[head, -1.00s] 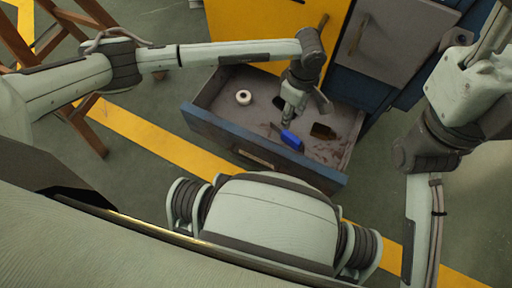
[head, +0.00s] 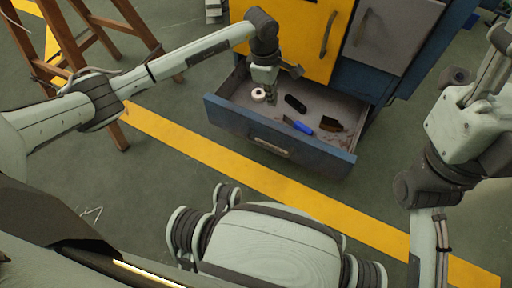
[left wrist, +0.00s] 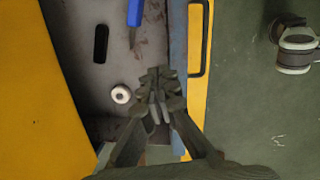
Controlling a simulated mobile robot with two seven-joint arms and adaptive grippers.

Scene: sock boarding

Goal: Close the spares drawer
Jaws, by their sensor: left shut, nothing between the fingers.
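My left gripper (head: 270,98) is shut and empty, pointing down over the drawer's left part, beside a white roll (head: 258,95). Its fingertips (left wrist: 160,82) also show in the left wrist view. I cannot tell whether they touch the drawer. My right gripper is out of view.
Inside the drawer lie a black oblong item (head: 296,103), a blue-handled tool (head: 302,127) and a dark brown item (head: 330,124). A yellow cabinet door (head: 290,35) and a grey door (head: 392,35) stand behind. A wooden stand (head: 110,75) is at the left. Floor before the drawer is clear.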

